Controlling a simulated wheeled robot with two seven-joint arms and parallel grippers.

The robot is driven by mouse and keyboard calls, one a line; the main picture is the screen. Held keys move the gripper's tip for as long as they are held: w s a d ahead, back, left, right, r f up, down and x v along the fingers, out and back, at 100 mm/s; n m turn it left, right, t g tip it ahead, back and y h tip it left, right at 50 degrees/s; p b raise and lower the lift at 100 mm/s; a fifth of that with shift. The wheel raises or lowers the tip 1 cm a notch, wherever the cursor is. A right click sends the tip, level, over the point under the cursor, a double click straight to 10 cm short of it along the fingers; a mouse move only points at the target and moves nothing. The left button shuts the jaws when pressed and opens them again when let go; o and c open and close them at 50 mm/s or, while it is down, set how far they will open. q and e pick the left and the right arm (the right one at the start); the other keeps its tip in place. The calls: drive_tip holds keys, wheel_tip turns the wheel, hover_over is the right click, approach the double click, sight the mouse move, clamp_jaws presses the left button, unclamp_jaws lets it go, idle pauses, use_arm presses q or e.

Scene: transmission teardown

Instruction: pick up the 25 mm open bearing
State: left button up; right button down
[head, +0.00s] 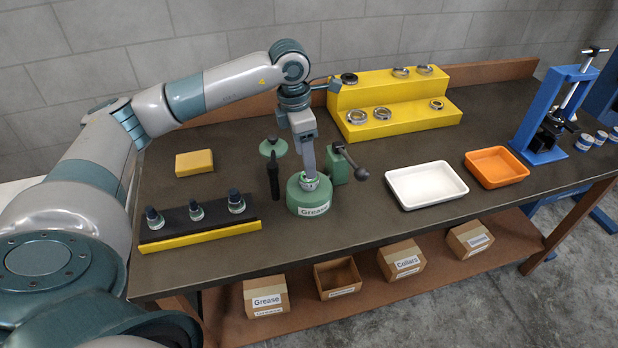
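Several ring-shaped bearings or collars sit on a yellow two-step stand (398,95) at the back of the bench. On the lower step are two rings at the left, one (356,117) beside another (382,113), and a smaller ring (436,104) at the right. The upper step holds a dark ring (349,78) and two lighter ones. I cannot tell which is the 25 mm open bearing. My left gripper (309,178) points down at the top of the green pot labelled Grease (308,196). Its fingertips are too small to read, and whether it holds something is unclear. My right gripper is not in view.
A white tray (391,185) and an orange tray (470,168) lie right of the pot. A blue press (546,130) stands at the right. Boxes sit on the lower shelf.

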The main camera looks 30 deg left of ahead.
use_arm(q)
drive_tip(key=shift+d+f+p, duration=0.15)
drive_tip(key=shift+f+p, duration=0.9)
drive_tip(key=shift+p, duration=0.05)
wheel_tip(320, 180, down, 2)
drive_tip(key=shift+w+d+f+p, duration=0.1)
drive_tip(key=shift+w+p, duration=0.05)
drive_tip(key=shift+p, duration=0.35)
drive_tip(key=shift+w+f, duration=0.1)
drive_tip(key=shift+f, duration=0.35)
drive_tip(key=c, duration=1.3)
drive_tip(key=shift+r, duration=0.15)
